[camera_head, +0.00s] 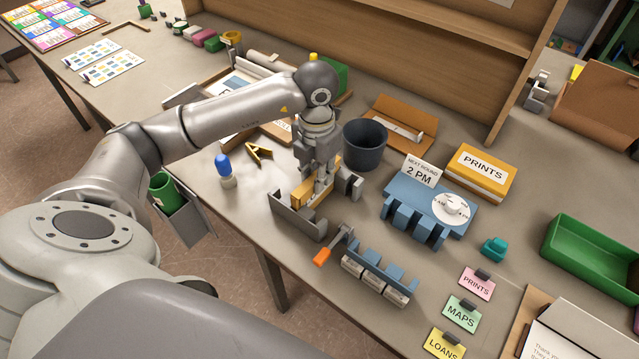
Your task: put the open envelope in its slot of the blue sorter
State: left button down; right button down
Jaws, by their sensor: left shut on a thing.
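The blue sorter (408,194) stands on the table right of centre, with several slots along its front. A white dial and a "NEXT ROUND 2 PM" sign are on it. My left gripper (322,188) points down left of the sorter, shut on a yellow-tan thing (303,194) low over the table between grey upright parts. The fingers hide part of it, so I cannot tell exactly what it is. A brown open folder-like thing (414,116) lies behind the dark cup; I cannot tell whether it is the open envelope. My right gripper is out of view.
The dark cup (365,146) stands close behind my left gripper. A grey angled holder (296,217), an orange-handled tool (323,256) and a blue stamp rack (382,270) are in front. A yellow PRINTS box (479,172) and green tray (590,260) stand to the right.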

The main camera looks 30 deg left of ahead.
pick_arm(q)
jog(key=shift+w+a+r+p, duration=0.15)
jog(key=shift+r+p, duration=1.15)
jog(key=shift+r, duration=0.85)
jog(key=shift+r+p, duration=0.95)
jog(key=shift+r, duration=0.6)
